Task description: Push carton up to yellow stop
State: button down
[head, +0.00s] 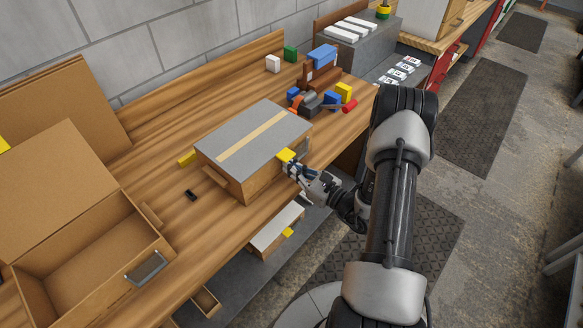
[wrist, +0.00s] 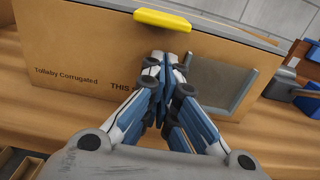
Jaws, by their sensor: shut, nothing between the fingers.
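The carton (head: 250,140) is a closed brown box with a grey top and a tan tape strip, sitting on the wooden bench. Its printed side (wrist: 75,70) fills much of the wrist view, with a yellow tab (wrist: 162,19) at the top edge and a grey panel (wrist: 222,82) at right. Contact is not certain.
An open cardboard box (head: 85,262) stands at the left, with a small black item (head: 191,195) between it and the carton. Coloured blocks and tools (head: 322,100) lie beyond the carton. A drawer (head: 275,232) juts out below the bench.

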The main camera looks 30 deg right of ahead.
aim_at(276, 158)
jog(key=b+x, duration=0.1)
jog(key=x, duration=0.5)
jog(key=shift+d+r, duration=0.1)
